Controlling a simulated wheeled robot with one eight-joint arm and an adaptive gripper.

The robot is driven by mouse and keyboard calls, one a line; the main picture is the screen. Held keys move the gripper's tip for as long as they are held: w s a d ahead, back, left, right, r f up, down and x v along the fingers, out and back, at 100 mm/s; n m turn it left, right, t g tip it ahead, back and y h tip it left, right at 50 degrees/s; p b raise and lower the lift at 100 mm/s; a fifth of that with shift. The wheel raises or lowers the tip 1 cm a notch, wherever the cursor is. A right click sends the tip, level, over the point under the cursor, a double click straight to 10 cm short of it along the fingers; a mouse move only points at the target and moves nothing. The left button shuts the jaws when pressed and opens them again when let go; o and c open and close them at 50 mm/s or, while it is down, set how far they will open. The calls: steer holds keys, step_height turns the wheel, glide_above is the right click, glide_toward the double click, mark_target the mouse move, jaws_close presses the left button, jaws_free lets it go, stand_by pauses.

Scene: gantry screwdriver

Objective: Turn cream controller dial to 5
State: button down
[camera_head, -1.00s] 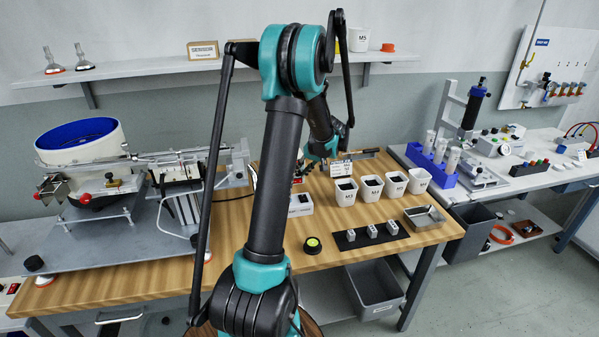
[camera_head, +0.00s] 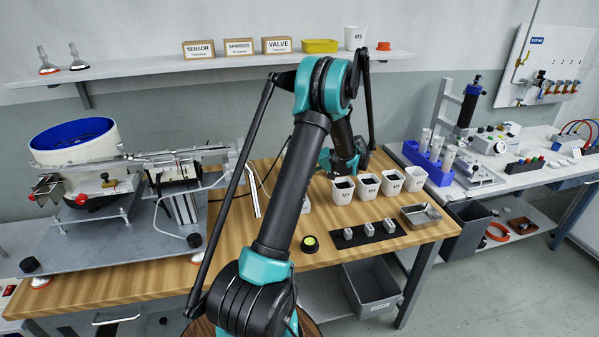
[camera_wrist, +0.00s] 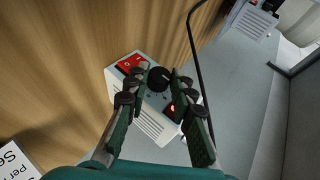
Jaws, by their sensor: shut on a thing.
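The cream controller (camera_wrist: 150,125) is a pale box with vents, a red rocker switch (camera_wrist: 130,64) and a small red-lit display (camera_wrist: 172,109). Its round black dial (camera_wrist: 158,77) is on the top face, between my fingertips. My gripper (camera_wrist: 159,74) is shut on the dial, a finger on each side. The dial's pointer and scale numbers are too small to read. In the head view my arm hides the gripper and the dial.
A black cable (camera_wrist: 194,50) runs beside the controller. Labelled white bins (camera_head: 367,187) and a black mat with metal blocks (camera_head: 369,234) stand right of my arm. A bowl feeder (camera_head: 75,145) stands left. A yellow-black round object (camera_head: 310,244) lies in front.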

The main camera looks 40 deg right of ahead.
stand_by(0.3)
steer(key=c, duration=1.3)
jaws_free()
steer(key=v, duration=1.2)
